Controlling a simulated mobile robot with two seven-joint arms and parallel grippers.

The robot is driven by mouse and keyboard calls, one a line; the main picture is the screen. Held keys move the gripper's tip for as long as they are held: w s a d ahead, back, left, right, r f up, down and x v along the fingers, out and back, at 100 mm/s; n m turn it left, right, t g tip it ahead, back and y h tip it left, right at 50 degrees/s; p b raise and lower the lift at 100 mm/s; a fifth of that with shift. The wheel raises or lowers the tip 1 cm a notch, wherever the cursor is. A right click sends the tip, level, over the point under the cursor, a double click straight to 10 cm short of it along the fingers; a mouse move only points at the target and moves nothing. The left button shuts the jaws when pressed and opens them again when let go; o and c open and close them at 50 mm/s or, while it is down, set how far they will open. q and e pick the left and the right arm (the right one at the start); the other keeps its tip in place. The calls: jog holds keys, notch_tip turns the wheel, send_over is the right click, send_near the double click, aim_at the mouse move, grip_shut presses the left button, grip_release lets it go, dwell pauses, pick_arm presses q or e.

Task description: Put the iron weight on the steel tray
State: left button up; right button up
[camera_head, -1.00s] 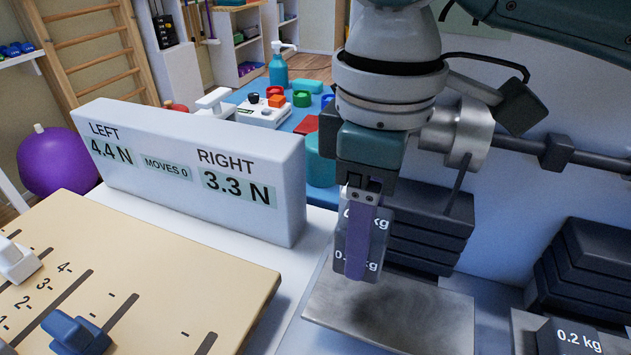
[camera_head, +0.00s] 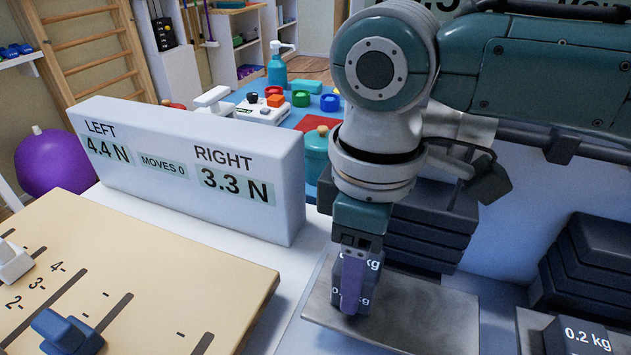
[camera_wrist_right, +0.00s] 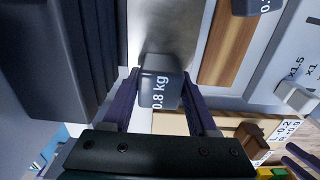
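The iron weight is a dark grey block marked 0.8 kg in the right wrist view (camera_wrist_right: 158,92); it also shows in the head view (camera_head: 371,278), partly behind a purple finger. My right gripper (camera_head: 352,290) is shut on it, with one finger at each side in the wrist view. The weight is upright over the left part of the steel tray (camera_head: 425,315), at or just above its surface; I cannot tell whether it touches. My left gripper is out of the head view; two dark purple bars at the wrist view's lower right corner may be its fingers.
A white display box (camera_head: 200,165) reads LEFT 4.4 N, RIGHT 3.3 N, MOVES 0. Stacked dark weights (camera_head: 425,225) stand right behind the tray. A 0.2 kg weight (camera_head: 580,338) is at the far right. A slider board (camera_head: 180,265) lies front left. The tray's right part is bare.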

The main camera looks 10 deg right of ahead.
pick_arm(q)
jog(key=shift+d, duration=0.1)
pick_arm(e)
jog(key=o, duration=0.4)
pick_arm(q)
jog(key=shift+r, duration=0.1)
pick_arm(e)
jog(key=shift+r, duration=0.15)
pick_arm(q)
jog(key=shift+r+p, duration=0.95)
jog(key=shift+p, duration=0.1)
pick_arm(e)
notch_tip(320, 180, up, 12)
jog(key=s+a+f+m+t+y, duration=0.2)
jog(key=s+a+f+y, duration=0.2)
jog(key=s+a+f, duration=0.25)
jog(key=s+d+f+m+t+h, duration=0.1)
jog(key=s+d+m, duration=0.6)
jog(key=d, duration=0.7)
jog(key=s+f+h, duration=0.1)
jog(key=s+h, duration=0.1)
jog(key=shift+s+d+f+t+h, duration=0.3)
jog(key=shift+s+f+h, duration=0.05)
jog(key=shift+s+h, duration=0.05)
